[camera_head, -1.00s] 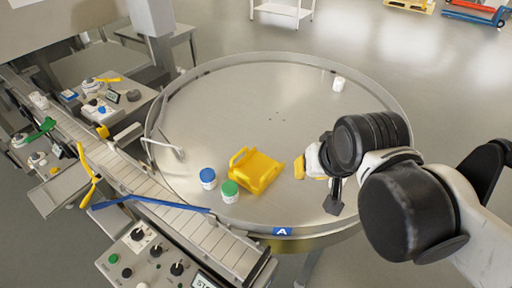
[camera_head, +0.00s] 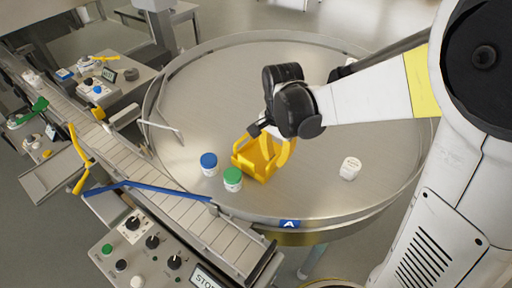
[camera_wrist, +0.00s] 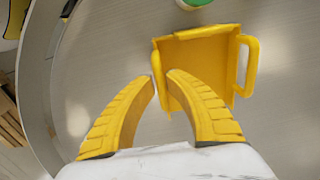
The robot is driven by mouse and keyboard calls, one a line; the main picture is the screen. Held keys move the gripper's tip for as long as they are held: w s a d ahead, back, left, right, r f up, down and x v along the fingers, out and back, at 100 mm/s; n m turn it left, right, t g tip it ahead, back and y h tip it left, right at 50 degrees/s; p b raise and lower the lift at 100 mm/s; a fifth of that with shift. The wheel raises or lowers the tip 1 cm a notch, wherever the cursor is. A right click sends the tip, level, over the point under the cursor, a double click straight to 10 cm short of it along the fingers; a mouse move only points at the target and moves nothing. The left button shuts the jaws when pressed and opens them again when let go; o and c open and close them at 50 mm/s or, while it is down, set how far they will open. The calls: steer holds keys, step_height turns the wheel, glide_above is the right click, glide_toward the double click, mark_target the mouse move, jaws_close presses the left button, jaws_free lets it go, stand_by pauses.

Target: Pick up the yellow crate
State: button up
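The yellow crate (camera_head: 250,162) stands on the round steel table near its front left part, with handles on its sides. In the wrist view the crate (camera_wrist: 205,55) is seen from above, with one handle on its right. My gripper (camera_wrist: 160,76) has yellow fingers with a gap between the tips. The tips are at the crate's left side, one just outside its wall and the other over its inside. Contact cannot be told. In the head view my gripper (camera_head: 280,150) comes down at the crate's right side, and the dark wrist hides part of it.
A blue-lidded jar (camera_head: 209,164) and a green-lidded jar (camera_head: 232,179) stand close left of the crate. A white jar (camera_head: 349,168) stands to the right. A conveyor (camera_head: 150,180) with a blue guide rail (camera_head: 150,192) runs along the left. The table's back middle is clear.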

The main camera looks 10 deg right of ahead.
mark_target(274, 172)
step_height(274, 172, down, 6)
steer(key=shift+r+b, duration=0.1)
steer(key=shift+b, duration=0.95)
jaws_close()
steer(key=shift+r, duration=0.1)
